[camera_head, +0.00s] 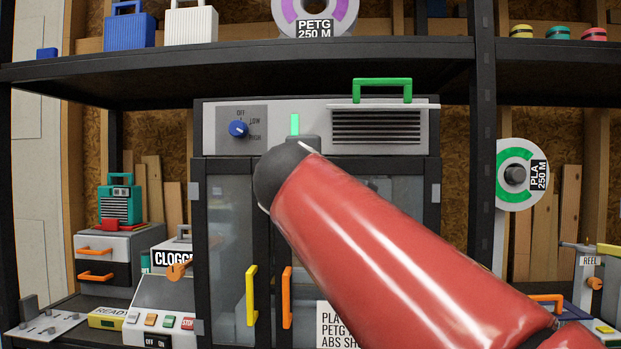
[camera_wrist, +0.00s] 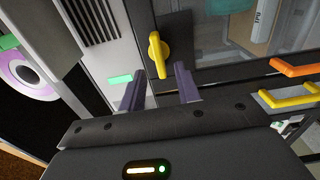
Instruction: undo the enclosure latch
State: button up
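The enclosure (camera_head: 322,105) is a grey cabinet with two dark-framed glass doors. Its latch is a yellow turning lever (camera_wrist: 157,55) on the door frame, seen in the wrist view. My red arm hides the latch in the head view. My gripper (camera_wrist: 160,84) is open, with two dark fingers apart and nothing between them. The latch shows just beyond the fingertips, roughly between them in the picture; I cannot tell whether they touch it. In the head view my arm also hides the gripper.
The doors have a yellow handle (camera_head: 251,296) and an orange handle (camera_head: 287,298). A green light strip (camera_head: 295,124) sits on the upper panel, near a blue dial (camera_head: 238,129). A black shelf (camera_head: 240,64) runs above. A spool (camera_head: 516,174) hangs at right.

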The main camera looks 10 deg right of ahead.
jog(key=v, duration=0.3)
jog(key=shift+s+a, duration=0.15)
jog(key=shift+s, duration=0.15)
jog(key=shift+f, duration=0.1)
jog(key=s+d+f+m+g+y, duration=0.1)
jog(key=s+d+f+m+g, duration=0.15)
jog(key=f, duration=0.65)
jog(key=s+d+f+m+g, duration=0.1)
jog(key=s+f+m+g, duration=0.2)
jog(key=f, duration=0.5)
jog(key=s+d+f+m+g+y, duration=0.1)
jog(key=s+f+m+g, duration=0.15)
jog(key=s+f, duration=0.45)
jog(key=s+f+m+g+y, duration=0.1)
jog(key=s+f+m, duration=0.2)
jog(key=f, duration=0.7)
jog(key=s+a+f+m+g+y, duration=0.1)
jog(key=s+f+m+g+y, duration=0.1)
jog(key=s+f, duration=0.4)
notch_tip(320, 180, down, 4)
jog(key=shift+a+r+m+g+y, duration=0.1)
jog(key=shift+a+m+g+y, duration=0.15)
jog(key=shift+m, duration=0.55)
